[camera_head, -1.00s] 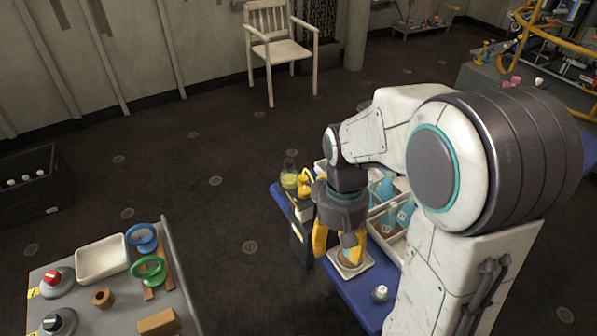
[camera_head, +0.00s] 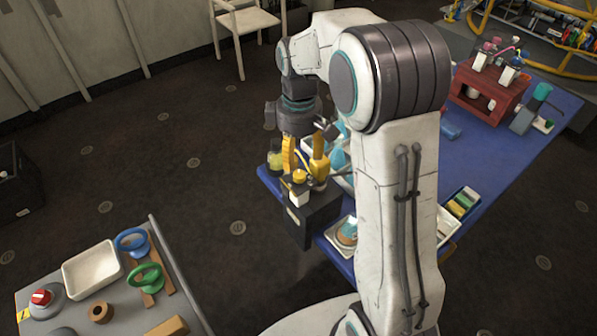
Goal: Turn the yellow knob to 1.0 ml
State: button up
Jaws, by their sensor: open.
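A dark box-shaped device (camera_head: 318,214) stands at the near left corner of the blue table. A small yellow knob (camera_head: 299,176) shows on top of it, with a white part (camera_head: 298,198) just below. My gripper (camera_head: 304,172) points down over the device, its yellow fingers open. One finger is left of the knob and the other is right of it. I cannot tell whether either finger touches the knob. The dial markings are too small to read.
A flask with yellow liquid (camera_head: 276,157) stands just behind the device. A white tray with a jar (camera_head: 346,233) is in front right of it. White bins with blue items are behind my arm. A grey table (camera_head: 150,300) is at lower left, with dark floor between.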

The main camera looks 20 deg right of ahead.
aim_at(299, 174)
jog(key=shift+f, duration=3.55)
grip_shut()
jog(key=m, duration=0.3)
jog(key=shift+m+b, duration=0.3)
jog(key=shift+b, duration=0.1)
jog(key=shift+s+m+b, duration=0.1)
jog(key=shift+m+b, duration=0.25)
jog(key=shift+m, duration=1.85)
